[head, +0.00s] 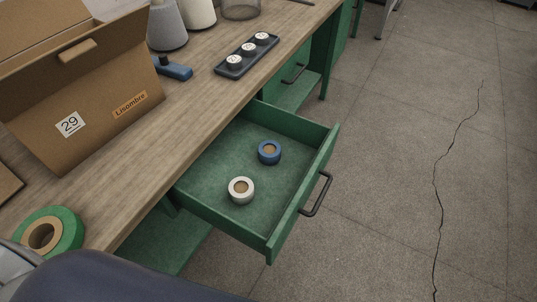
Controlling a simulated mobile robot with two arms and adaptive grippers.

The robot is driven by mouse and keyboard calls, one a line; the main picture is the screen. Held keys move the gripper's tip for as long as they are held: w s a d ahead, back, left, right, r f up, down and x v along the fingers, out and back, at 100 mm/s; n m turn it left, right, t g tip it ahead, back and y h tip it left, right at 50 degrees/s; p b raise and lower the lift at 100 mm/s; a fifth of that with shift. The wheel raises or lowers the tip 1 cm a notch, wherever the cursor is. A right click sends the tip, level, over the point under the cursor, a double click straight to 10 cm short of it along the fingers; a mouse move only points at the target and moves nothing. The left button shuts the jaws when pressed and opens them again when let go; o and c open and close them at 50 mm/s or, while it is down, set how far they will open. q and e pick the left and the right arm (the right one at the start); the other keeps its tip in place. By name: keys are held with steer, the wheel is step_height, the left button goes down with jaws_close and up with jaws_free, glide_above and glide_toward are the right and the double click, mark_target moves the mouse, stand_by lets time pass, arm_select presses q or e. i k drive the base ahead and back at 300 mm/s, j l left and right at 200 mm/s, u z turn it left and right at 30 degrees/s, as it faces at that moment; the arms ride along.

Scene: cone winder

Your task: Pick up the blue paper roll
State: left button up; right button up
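A small blue paper roll (269,152) with a brown core lies in the open green drawer (287,223), toward its far side. A white roll (241,190) with a brown core lies in the same drawer, nearer and to the left, apart from the blue one. The drawer is pulled out from under the wooden workbench. Neither of my grippers can be made out. Dark and grey parts fill the lower left corner and hide part of the view there.
A cardboard box (92,112) marked 29, a green tape roll (49,233), a blue tool (175,69), yarn cones (167,27) and a dark tray (247,55) with white round pieces stand on the workbench (205,108). The drawer handle (316,195) juts right over clear, cracked floor.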

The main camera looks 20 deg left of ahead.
mark_target(270, 151)
steer(key=l+u, duration=0.25)
steer(key=k+l+u, duration=0.25)
steer(key=l+u, duration=0.25)
steer(key=k+l, duration=0.05)
steer(key=l, duration=0.05)
